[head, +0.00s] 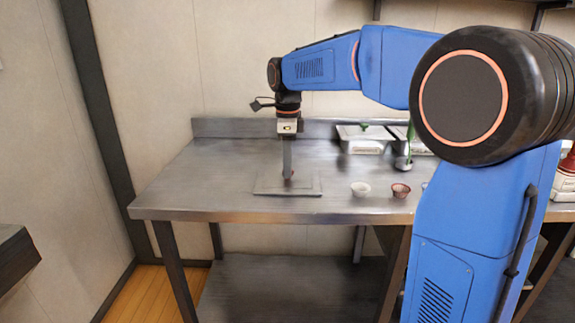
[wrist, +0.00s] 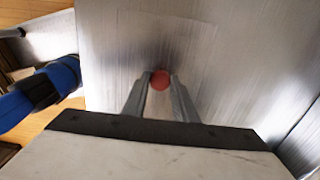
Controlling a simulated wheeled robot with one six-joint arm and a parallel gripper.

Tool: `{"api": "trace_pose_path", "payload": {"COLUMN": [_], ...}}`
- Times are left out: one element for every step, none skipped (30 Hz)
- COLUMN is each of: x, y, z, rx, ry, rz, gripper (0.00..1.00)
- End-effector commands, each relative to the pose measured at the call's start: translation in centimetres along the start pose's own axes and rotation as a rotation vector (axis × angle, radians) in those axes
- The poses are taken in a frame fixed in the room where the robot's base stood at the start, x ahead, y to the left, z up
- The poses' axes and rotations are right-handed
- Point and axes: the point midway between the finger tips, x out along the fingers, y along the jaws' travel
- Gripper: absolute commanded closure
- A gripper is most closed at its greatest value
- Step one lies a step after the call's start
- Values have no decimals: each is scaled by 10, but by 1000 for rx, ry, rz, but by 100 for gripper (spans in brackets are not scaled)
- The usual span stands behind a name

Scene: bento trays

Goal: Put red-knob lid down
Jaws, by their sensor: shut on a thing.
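The red-knob lid (head: 305,189) is a flat grey plate, level, near the front middle of the steel table. Its grey is close to the table's, so its edges are faint. My gripper (head: 288,174) points straight down and is shut on the lid's red knob. In the wrist view the round red knob (wrist: 160,79) sits between the tips of my two fingers (wrist: 161,84). The lid lies low over the table; I cannot tell whether it touches the surface or hangs just above it.
A white cup (head: 360,189) and a reddish cup (head: 400,191) stand right of the lid. The steel table (head: 180,196) is clear left of the lid.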

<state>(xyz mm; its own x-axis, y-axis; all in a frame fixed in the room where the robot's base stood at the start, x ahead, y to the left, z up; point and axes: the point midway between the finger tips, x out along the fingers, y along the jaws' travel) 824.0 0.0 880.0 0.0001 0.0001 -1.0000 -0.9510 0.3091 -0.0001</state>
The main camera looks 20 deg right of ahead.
Motion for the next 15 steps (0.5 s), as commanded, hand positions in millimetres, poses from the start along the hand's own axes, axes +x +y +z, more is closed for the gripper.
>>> {"api": "trace_pose_path", "payload": {"x": [0,0,0,0,1,2,3,2,2,2,2,2,2,2,2], "y": [0,0,0,0,0,0,0,0,0,0,0,0,0,0,0], "z": [0,0,0,0,0,0,0,0,0,0,0,0,0,0,0], "rx": [0,0,0,0,0,0,0,0,0,0,0,0,0,0,0], "ry": [0,0,0,0,0,0,0,0,0,0,0,0,0,0,0], "rz": [0,0,0,0,0,0,0,0,0,0,0,0,0,0,0], "gripper": [100,100,100,100,100,100,100,68,58,56,56,56,56,56,56]}}
